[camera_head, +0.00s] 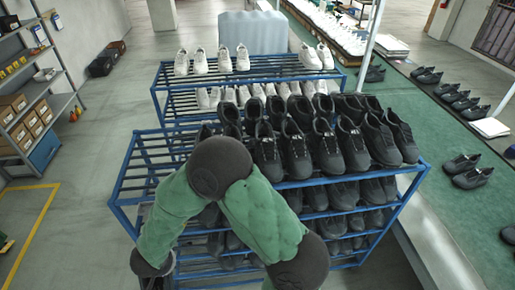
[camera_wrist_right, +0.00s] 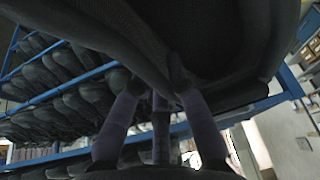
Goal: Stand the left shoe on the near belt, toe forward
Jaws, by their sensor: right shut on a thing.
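A black shoe (camera_wrist_right: 110,40) fills the top of the right wrist view, very close; whether it is a left shoe and which way its toe points, I cannot tell. My right gripper (camera_wrist_right: 158,88) is shut on it, its fingers reaching up to the shoe's edge. In the head view a green-sleeved arm bends down at the rack's left end; its hand is not clearly visible there. My left gripper is not seen. The green belt (camera_head: 450,225) runs along the right of the head view, with several black shoes on it.
A blue rack (camera_head: 135,180) holds rows of black shoes close in front. A second blue rack (camera_head: 160,100) behind it holds white shoes. A grey shelf with boxes (camera_head: 35,122) stands at the left. Open floor lies between the shelf and racks.

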